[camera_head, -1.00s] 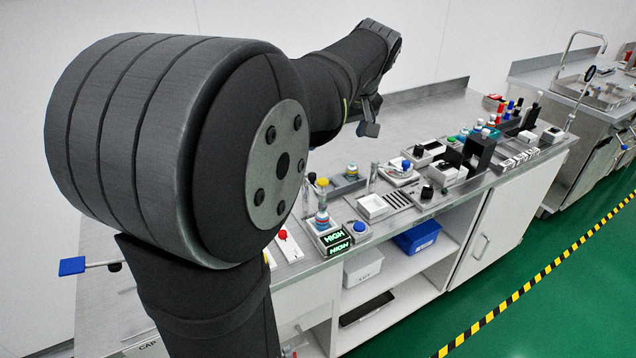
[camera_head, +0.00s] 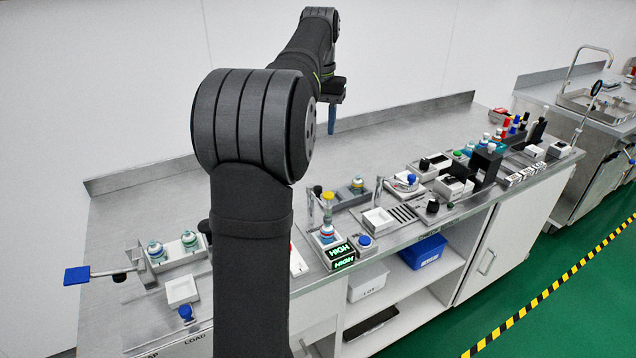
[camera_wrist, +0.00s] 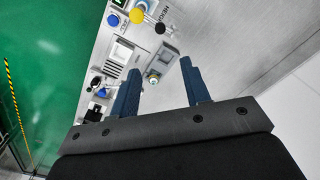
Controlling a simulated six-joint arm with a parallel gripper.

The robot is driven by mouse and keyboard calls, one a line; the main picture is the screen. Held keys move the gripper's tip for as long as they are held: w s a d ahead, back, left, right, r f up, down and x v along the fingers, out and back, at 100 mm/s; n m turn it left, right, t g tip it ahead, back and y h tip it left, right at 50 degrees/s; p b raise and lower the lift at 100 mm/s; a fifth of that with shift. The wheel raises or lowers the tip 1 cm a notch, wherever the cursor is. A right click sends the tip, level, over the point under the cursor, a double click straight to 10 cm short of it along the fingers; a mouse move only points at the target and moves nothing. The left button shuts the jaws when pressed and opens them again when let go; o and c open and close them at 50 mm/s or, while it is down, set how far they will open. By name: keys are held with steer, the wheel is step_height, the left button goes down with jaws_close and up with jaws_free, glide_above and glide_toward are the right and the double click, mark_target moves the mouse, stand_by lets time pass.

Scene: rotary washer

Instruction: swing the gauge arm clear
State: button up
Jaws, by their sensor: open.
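My gripper (camera_head: 332,120) hangs fingers-down above the back of the bench, away from the stations along the front. In the wrist view my gripper (camera_wrist: 162,66) is open with nothing between its fingers. I cannot tell for certain which part is the gauge arm.
White trays (camera_head: 182,290) and (camera_head: 378,220), a blue-knobbed block (camera_head: 364,243) and several dark fixtures line the bench front. The back strip of the steel bench (camera_head: 400,140) is clear. My arm hides part of the bench left of centre.

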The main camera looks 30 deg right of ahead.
mark_target(318, 187)
step_height(318, 187, down, 17)
steer(key=shift+w+f, duration=0.15)
steer(key=shift+f, duration=0.05)
stand_by(0.4)
jaws_close()
